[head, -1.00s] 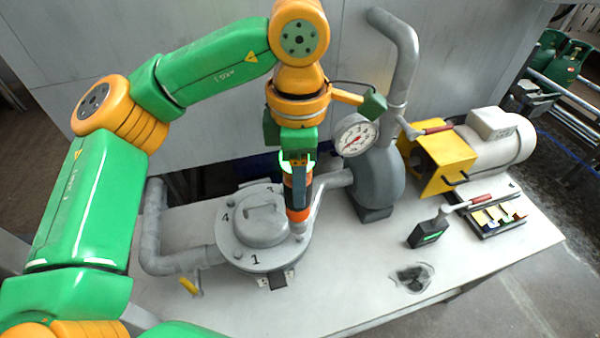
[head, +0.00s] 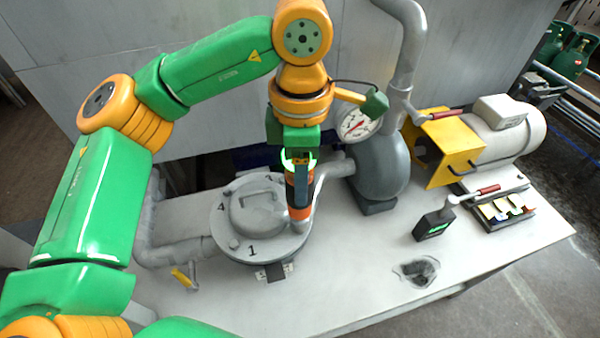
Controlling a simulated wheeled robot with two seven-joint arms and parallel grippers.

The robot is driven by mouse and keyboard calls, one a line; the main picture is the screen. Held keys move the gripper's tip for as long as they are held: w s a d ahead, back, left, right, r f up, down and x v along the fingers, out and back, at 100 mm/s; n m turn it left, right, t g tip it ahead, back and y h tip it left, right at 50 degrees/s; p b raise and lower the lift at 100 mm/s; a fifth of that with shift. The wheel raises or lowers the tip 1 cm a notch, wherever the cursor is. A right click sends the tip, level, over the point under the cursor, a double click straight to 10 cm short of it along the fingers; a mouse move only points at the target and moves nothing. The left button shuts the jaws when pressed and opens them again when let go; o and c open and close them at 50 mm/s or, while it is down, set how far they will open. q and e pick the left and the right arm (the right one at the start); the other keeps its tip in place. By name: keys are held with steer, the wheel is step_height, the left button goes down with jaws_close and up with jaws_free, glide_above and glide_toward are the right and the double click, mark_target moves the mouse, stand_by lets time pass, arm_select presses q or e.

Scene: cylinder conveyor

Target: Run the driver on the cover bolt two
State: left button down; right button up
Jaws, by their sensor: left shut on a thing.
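The round grey cover (head: 224,222) lies on the pump housing on the bench, with a raised handle in its middle and bolts around its rim. The numbers 1 and 4 read clearly on it; a mark at the far side is too small to read surely. My left gripper (head: 299,165) is above the cover's right side, pointing down, shut on the orange and black driver (head: 299,212). The driver stands nearly upright with its lower end at the cover's right rim. It hides the bolt there, so contact cannot be told. My right gripper is not in view.
A pressure gauge (head: 357,123) and grey pump body (head: 382,170) stand close right of the driver. A yellow guard (head: 447,150) and motor (head: 512,135) are farther right. A dark box (head: 434,226) and a yellow-handled valve (head: 182,277) stand on the bench (head: 345,290).

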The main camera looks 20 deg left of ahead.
arm_select(q)
steer(key=shift+s, duration=0.15)
steer(key=shift+f+b, duration=0.9)
steer(key=shift+b, duration=0.2)
stand_by(2.5)
stand_by(0.3)
steer(key=shift+r+p, duration=1.5)
steer(key=shift+r, duration=0.25)
